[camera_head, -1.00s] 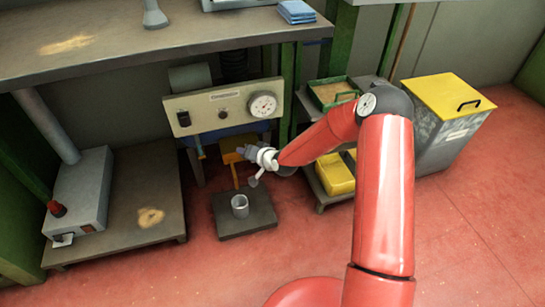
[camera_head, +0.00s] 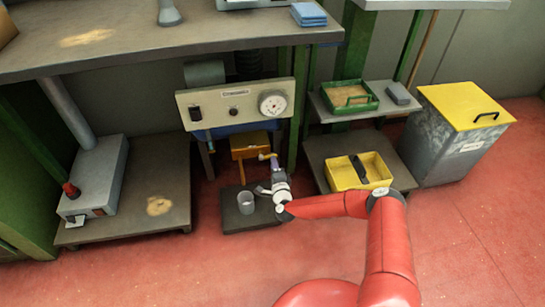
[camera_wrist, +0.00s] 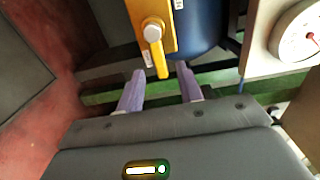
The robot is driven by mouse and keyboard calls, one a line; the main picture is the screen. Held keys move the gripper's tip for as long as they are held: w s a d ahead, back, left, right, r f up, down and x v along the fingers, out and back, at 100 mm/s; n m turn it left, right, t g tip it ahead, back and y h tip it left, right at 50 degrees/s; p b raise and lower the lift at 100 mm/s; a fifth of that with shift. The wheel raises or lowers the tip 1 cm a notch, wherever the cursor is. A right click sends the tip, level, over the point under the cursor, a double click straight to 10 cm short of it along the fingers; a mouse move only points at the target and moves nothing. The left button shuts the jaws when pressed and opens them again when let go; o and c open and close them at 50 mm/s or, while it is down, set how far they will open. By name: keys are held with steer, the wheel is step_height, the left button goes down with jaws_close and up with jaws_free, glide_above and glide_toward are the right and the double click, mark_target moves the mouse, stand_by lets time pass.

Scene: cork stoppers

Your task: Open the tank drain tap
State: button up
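The tank drain tap has a yellow lever (camera_wrist: 158,52) on a yellow body (camera_wrist: 155,18). In the head view, the tap lever (camera_head: 267,156) juts right from the orange-yellow body (camera_head: 250,142) below the control panel. The blue tank (camera_wrist: 200,25) is beside it in the wrist view. My gripper (camera_wrist: 160,84) is open, with its two lilac fingers apart. The lever's free end lies near the gap between the fingertips; whether it touches them I cannot tell. In the head view my gripper (camera_head: 277,168) is just below and right of the lever.
A metal cup (camera_head: 245,202) stands on a dark plate (camera_head: 262,221) left of my gripper. The panel with a round gauge (camera_head: 272,104) is above. A yellow tray (camera_head: 343,178) is on a low shelf at right. A lidded bin (camera_head: 455,145) stands further right.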

mark_target(268, 156)
steer(key=x, duration=0.5)
jaws_close()
